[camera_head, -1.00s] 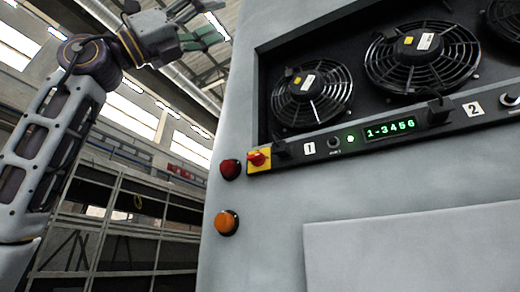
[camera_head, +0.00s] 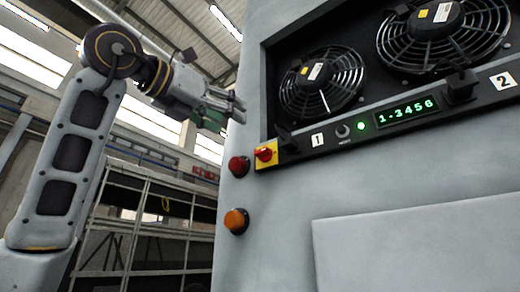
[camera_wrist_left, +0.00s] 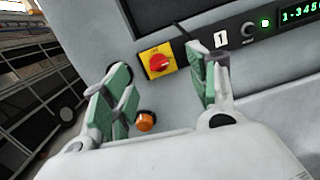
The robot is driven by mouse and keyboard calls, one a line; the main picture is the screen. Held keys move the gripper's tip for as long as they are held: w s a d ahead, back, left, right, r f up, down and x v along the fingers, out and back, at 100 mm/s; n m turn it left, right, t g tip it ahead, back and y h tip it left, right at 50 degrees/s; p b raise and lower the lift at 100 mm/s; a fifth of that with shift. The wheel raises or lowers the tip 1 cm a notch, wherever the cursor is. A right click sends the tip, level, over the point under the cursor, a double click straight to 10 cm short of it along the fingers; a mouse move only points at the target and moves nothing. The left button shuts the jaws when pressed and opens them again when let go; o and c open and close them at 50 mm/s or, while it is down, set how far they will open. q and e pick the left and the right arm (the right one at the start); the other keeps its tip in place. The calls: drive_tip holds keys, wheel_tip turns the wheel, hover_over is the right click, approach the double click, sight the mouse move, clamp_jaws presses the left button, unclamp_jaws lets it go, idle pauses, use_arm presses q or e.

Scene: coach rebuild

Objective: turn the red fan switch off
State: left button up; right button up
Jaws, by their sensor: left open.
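The red fan switch (camera_head: 265,153) is a red rotary knob on a yellow plate, at the left end of the black strip below the fans. It also shows in the left wrist view (camera_wrist_left: 159,62), beyond and between my fingers. My left gripper (camera_head: 226,106) is open and empty, above and left of the switch, apart from it. In the left wrist view its green-padded fingers (camera_wrist_left: 164,88) are spread wide. The display (camera_head: 405,112) reads 1-3456 in green, and a small green light (camera_head: 361,126) is lit. My right gripper is not in view.
A red round button or lamp (camera_head: 238,166) sits just left of the switch, with an orange one (camera_head: 236,221) below. A black lever (camera_head: 285,138) stands close on the switch's right. Fans (camera_head: 320,82) are recessed above. Metal shelving (camera_head: 150,215) stands behind, left of the grey cabinet.

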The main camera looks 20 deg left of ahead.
sight(263, 153)
use_arm(q)
drive_tip(key=shift+w+a+f+n+y, duration=0.2)
drive_tip(key=shift+f+n+y, duration=0.15)
drive_tip(key=shift+f, duration=0.15)
drive_tip(key=shift+w+a+f+n+y, duration=0.1)
drive_tip(key=shift+a+f+n+y, duration=0.2)
drive_tip(key=shift+f, duration=0.2)
drive_tip(key=p+x, duration=0.4)
drive_tip(key=x, duration=0.9)
drive_tip(key=shift+w+d+f, duration=0.2)
drive_tip(key=shift+w+d, duration=0.05)
drive_tip(key=shift+w, duration=0.05)
drive_tip(key=c, duration=1)
